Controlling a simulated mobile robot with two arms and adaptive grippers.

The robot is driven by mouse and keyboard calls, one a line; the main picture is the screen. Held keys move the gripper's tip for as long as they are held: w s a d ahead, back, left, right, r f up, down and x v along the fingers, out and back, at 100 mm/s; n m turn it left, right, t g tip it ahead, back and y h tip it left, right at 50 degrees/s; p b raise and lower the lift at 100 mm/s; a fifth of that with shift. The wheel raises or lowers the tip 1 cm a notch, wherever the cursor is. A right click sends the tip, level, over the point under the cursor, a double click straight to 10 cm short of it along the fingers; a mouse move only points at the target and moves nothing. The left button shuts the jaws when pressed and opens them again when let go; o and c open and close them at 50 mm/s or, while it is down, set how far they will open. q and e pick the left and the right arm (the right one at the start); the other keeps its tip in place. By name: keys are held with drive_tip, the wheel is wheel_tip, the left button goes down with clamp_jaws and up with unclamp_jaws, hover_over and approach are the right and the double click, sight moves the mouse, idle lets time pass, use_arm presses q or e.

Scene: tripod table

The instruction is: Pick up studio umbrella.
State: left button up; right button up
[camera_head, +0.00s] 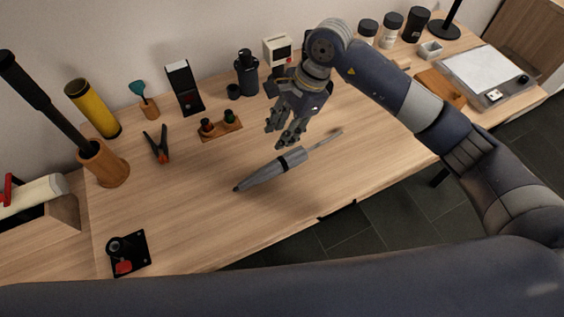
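A grey, closed studio umbrella (262,174) lies on the wooden table. It has a dark tip at its lower left, a black band and a thin pale shaft that points to the upper right. My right gripper (282,134) reaches in from the upper right and hangs above the table, just behind the umbrella in the picture. Its fingers look apart, with nothing between them. A gap shows between the fingers and the umbrella, though the exact height is hard to tell. My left gripper is not in view.
The wooden table (185,215) is clear around the umbrella. Behind it are a small wooden rack (220,131), an orange-black clamp (158,145) and a black device (246,75). A wooden holder (105,165) stands left; a black plate (136,255) lies front left. A light panel (483,68) lies right.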

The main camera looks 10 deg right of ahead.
drive_tip(key=w+d+h, duration=0.3)
drive_tip(key=d+h, duration=0.1)
drive_tip(key=d, duration=0.4)
drive_tip(key=f, duration=0.3)
drive_tip(key=f+p, duration=0.1)
drive_tip(key=shift+s+d+f, duration=0.25)
drive_tip(key=shift+d+f, duration=0.05)
wheel_tip(320, 180, down, 5)
drive_tip(key=shift+s+d+r+p, duration=0.1)
drive_tip(key=shift+s+r+p, duration=0.1)
drive_tip(key=shift+p, duration=0.75)
drive_tip(key=shift+w+f, duration=0.1)
drive_tip(key=shift+f, duration=0.35)
clamp_jaws()
